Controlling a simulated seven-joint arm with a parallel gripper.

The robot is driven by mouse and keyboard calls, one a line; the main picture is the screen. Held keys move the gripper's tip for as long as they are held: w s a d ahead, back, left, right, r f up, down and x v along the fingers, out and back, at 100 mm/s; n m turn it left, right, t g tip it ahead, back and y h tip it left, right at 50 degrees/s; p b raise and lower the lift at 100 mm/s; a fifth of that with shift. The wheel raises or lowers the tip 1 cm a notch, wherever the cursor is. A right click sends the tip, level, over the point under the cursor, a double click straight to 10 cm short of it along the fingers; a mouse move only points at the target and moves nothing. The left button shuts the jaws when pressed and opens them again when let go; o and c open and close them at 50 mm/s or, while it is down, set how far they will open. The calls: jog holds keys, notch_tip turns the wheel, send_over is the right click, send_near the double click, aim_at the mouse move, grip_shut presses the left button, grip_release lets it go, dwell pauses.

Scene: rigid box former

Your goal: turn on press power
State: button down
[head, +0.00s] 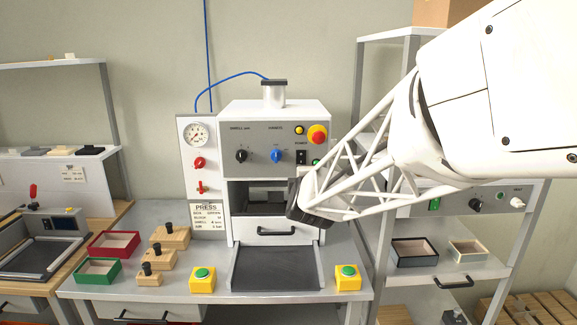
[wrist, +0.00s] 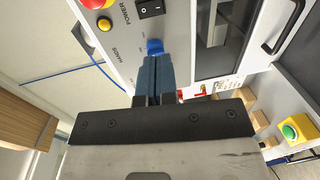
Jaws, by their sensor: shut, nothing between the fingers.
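The press (head: 275,120) stands on a grey table with a grey control panel on its front. The black power rocker switch (head: 301,157) is under the POWER label at the panel's right; it also shows at the top of the wrist view (wrist: 150,8). My gripper (wrist: 154,62) is shut and empty, its blue fingers pointing at the panel. In the wrist view its tips overlap the blue HANDS knob (wrist: 154,47), below the switch; I cannot tell if they touch. In the head view my dark wrist end hides the fingers, just below the switch.
A red emergency button (head: 317,134) and a yellow button (head: 299,130) sit above the switch. A black knob (head: 241,156) is further left. Yellow boxes with green buttons (head: 203,277) (head: 347,276) stand at the front. A shelf unit (head: 440,270) is at the right.

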aim_at(301, 162)
jog(key=shift+w, duration=0.1)
dwell(0.3)
jog(key=shift+w+f, duration=0.3)
jog(key=shift+w, duration=2)
jog(key=shift+w+f, duration=0.25)
jog(key=shift+w, duration=2)
jog(key=shift+w+f, duration=0.3)
jog(key=shift+w, duration=2)
jog(key=shift+w, duration=0.15)
jog(key=s+f, duration=0.1)
jog(key=s, duration=1.3)
jog(key=shift+f, duration=0.4)
